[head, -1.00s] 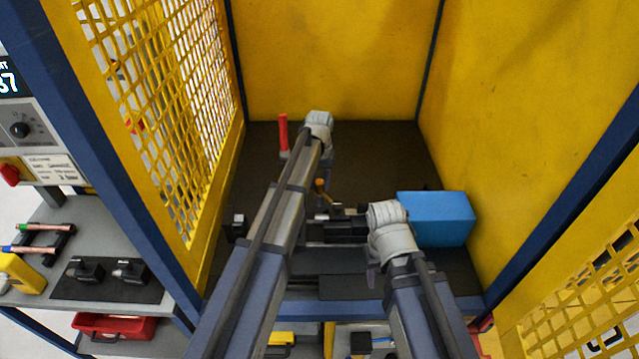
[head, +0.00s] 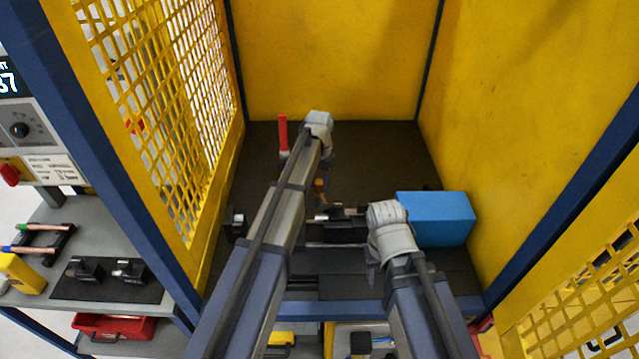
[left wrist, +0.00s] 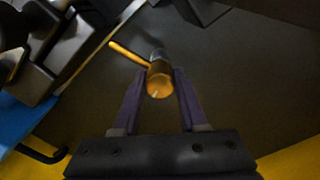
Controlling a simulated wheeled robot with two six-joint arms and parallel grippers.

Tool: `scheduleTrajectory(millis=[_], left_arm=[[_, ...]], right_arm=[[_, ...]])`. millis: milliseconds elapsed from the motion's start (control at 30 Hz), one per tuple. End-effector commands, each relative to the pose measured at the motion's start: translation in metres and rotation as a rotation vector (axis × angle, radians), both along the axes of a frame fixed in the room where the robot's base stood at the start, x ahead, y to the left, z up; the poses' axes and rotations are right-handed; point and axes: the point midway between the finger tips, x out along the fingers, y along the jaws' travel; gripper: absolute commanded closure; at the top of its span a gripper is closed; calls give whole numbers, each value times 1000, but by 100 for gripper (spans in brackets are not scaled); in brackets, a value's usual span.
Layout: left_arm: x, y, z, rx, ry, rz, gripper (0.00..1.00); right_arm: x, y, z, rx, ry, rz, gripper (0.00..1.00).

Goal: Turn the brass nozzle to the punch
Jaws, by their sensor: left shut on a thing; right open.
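The brass nozzle (left wrist: 160,80) shows in the left wrist view as a short golden cylinder with a thin side arm pointing up and left. My left gripper (left wrist: 161,88) is shut on it, with a purple finger on either side. In the head view only a small orange piece of the nozzle (head: 320,184) shows beside my left arm. My left gripper (head: 325,170) is mostly hidden there behind its wrist. My right gripper (head: 372,275) is open and low at the front, partly hidden by its own wrist. I cannot tell which dark part is the punch.
A blue box (head: 436,218) stands right of the black machine (head: 335,230). A red upright handle (head: 283,133) stands behind left. Yellow walls and mesh enclose the bench. A side shelf (head: 50,215) at left holds copper tubes (head: 40,238) on a black rack.

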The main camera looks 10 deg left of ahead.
Motion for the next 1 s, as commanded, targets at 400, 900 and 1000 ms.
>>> scheduleTrajectory(millis=[400,900,1000], left_arm=[[-2,0,0,0,3,1,34],[0,0,8,0,1,2,28],[0,0,16,0,1,2,28]], right_arm=[[0,0,0,0,0,0,50],[0,0,8,0,0,0,50],[0,0,17,0,0,0,50]])
